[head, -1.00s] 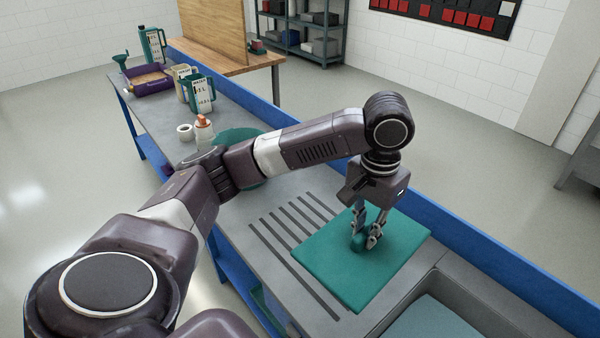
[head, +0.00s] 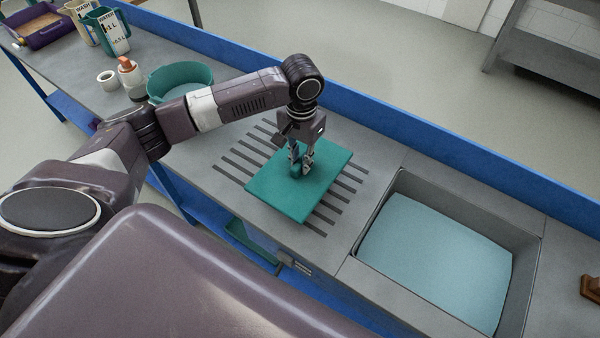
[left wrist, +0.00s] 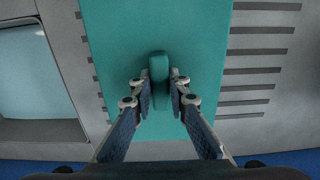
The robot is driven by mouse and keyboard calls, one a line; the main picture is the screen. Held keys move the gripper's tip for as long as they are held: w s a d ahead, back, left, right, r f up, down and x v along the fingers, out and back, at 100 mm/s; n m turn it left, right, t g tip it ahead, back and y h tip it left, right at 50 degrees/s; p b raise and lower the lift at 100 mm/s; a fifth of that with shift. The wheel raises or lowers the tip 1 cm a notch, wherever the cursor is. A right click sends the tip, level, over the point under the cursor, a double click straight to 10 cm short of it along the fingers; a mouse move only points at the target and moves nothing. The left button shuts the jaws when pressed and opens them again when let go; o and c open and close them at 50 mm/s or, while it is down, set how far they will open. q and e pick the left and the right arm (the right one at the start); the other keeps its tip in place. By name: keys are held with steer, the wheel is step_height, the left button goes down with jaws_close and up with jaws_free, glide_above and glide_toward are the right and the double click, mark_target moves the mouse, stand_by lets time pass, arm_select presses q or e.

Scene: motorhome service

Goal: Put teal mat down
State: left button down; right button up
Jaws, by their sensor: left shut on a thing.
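The teal mat (head: 283,196) is a flat square plate with a raised teal grip at its middle. It is level over the dark grooves of the grey worktop, left of the sink; I cannot tell whether it touches the worktop. My left gripper (head: 300,172) points down and is shut on the raised grip. In the left wrist view the two fingers (left wrist: 160,88) stand on either side of the grip (left wrist: 159,75), with the mat (left wrist: 205,40) beneath. My right gripper is not in view.
The sink (head: 440,255) with a pale blue bottom lies right of the mat. A blue rail (head: 400,130) runs along the far edge.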

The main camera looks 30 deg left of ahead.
mark_target(301, 176)
arm_select(q)
steer(key=shift+f, duration=1.4)
step_height(301, 176, down, 4)
steer(key=shift+r+p, duration=0.1)
steer(key=shift+p, duration=0.2)
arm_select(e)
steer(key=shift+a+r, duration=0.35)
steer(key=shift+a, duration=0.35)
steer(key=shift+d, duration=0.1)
arm_select(q)
steer(key=c, duration=1.8)
jaws_free()
steer(key=shift+c, duration=0.2)
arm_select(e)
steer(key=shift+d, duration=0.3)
